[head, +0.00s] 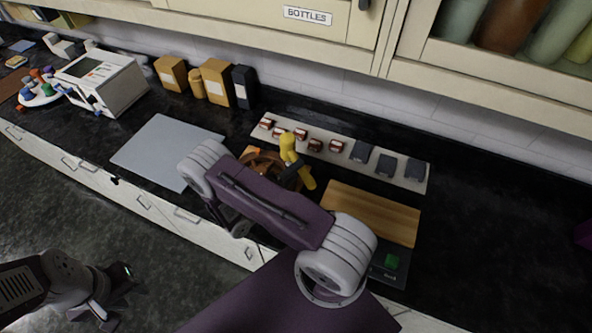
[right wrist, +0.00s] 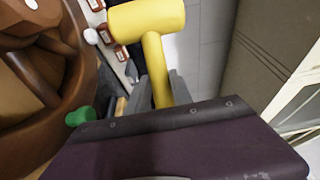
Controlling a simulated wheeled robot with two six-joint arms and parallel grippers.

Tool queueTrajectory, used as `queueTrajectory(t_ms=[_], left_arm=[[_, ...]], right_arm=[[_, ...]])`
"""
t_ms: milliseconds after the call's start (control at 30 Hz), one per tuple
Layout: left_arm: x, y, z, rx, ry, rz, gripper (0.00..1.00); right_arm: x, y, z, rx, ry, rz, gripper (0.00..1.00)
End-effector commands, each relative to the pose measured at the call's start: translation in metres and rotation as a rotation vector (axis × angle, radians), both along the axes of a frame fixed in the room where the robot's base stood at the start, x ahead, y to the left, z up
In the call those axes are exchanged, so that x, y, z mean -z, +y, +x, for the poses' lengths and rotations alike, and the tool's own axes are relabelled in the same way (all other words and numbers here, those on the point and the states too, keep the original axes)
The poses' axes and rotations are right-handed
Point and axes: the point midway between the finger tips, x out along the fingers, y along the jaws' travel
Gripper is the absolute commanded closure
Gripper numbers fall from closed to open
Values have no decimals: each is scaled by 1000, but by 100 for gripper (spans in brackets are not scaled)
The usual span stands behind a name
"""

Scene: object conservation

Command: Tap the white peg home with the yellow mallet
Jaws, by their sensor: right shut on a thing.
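The yellow mallet (head: 289,146) is in my right gripper (right wrist: 163,92), which is shut on its handle; the mallet head (right wrist: 147,17) also shows large in the right wrist view. A brown spoked wooden wheel (head: 262,165) stands on the counter, partly hidden behind my right arm; its rim (right wrist: 82,55) also fills the left of the right wrist view. The white peg (right wrist: 91,36) shows at the wheel's rim, left of and a little below the mallet head, apart from it in the picture. A green peg (right wrist: 80,116) sits lower on the rim. My left gripper (head: 118,292) is away from the counter at lower left.
A pale strip (head: 395,181) with several small red-and-white and dark grey items lies behind the wheel. A grey mat (head: 160,145) is to the left, a wooden board (head: 372,213) to the right. A white machine (head: 103,80) stands further left.

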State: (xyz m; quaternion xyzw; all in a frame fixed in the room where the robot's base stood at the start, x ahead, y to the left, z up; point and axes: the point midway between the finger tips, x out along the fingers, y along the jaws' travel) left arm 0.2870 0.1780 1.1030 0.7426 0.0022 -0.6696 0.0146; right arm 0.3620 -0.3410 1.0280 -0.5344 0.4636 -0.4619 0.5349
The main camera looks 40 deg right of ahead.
Motion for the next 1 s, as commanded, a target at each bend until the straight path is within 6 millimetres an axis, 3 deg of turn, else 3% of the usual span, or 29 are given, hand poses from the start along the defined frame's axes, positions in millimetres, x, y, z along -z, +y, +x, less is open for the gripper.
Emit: queueTrajectory(t_ms=[267,667,1000], left_arm=[[-3,0,0,0,1,0,64],[-52,0,0,0,1,0,64],[-51,0,0,0,1,0,64]], right_arm=[[-4,0,0,0,-1,-2,100],[-61,0,0,0,-1,-2,100],[-60,4,-1,-3,-1,-2,100]])
